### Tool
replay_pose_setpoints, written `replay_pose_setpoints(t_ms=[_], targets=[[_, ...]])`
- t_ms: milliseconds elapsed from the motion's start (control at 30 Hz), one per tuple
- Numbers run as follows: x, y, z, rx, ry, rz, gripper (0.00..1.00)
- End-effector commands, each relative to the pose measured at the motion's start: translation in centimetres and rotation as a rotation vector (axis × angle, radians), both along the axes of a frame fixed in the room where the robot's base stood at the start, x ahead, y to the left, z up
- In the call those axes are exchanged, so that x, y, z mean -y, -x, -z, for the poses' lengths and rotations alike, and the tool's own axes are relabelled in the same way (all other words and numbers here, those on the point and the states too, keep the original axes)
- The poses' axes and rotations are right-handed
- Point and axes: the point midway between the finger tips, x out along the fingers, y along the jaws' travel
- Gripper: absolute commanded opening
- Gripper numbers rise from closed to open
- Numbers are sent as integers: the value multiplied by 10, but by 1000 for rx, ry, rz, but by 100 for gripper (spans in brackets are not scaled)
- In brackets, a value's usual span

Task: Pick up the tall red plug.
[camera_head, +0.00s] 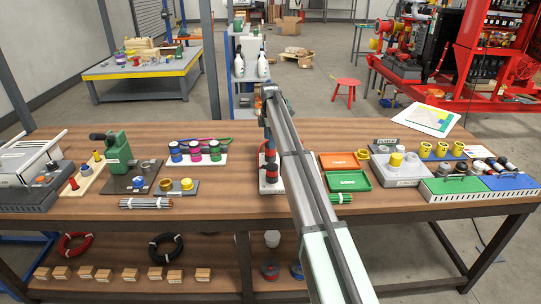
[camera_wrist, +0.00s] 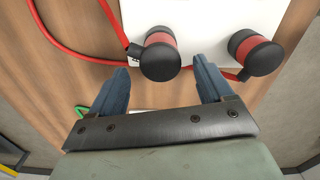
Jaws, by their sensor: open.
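Two plugs with black round caps and red bands stand on a white plate in the wrist view: a left plug (camera_wrist: 160,55) and a right plug (camera_wrist: 256,52). I cannot tell which is taller from this angle. My gripper (camera_wrist: 160,66) is open and empty, its two blue-grey fingers on either side of the left plug, close to its cap; contact is not clear. In the head view, red and black plugs (camera_head: 271,172) show on the white plate (camera_head: 270,188), partly hidden by my arm.
A rack of colored spools (camera_head: 197,158) stands to the left. Orange (camera_head: 343,160) and green trays (camera_head: 348,181) lie right of my arm.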

Motion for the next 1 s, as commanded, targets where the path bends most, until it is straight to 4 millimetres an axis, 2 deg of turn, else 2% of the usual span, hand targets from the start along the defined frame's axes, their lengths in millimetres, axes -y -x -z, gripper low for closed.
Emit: replay_pose_setpoints(t_ms=[167,500,767,1000], targets=[[0,1,9,-1,0,0,80],[-1,2,49,-1,0,0,80],[-1,1,53,1,0,0,80],[-1,1,53,0,0,0,59]])
